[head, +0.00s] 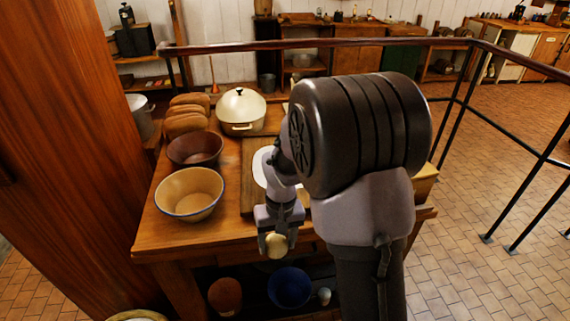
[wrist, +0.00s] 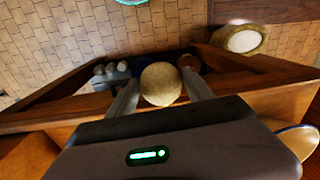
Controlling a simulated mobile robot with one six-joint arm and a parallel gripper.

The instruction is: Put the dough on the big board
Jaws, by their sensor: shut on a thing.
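The dough, a small pale tan ball (head: 277,246), is held between the fingers of my gripper (head: 276,238) at the front edge of the wooden table (head: 230,228). In the wrist view, the dough (wrist: 161,84) sits between my two fingers (wrist: 163,92), which are shut on it. The big board (head: 248,190) lies on the table behind my gripper, partly hidden by my arm. Something white lies on the board, also partly hidden.
A cream bowl (head: 189,193), a dark red bowl (head: 195,149), bread loaves (head: 185,124) and a cream lidded pot (head: 241,110) stand on the table. A blue bowl (head: 290,287) is on the shelf below. A wooden post (head: 85,150) rises at left; a railing (head: 330,44) runs behind.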

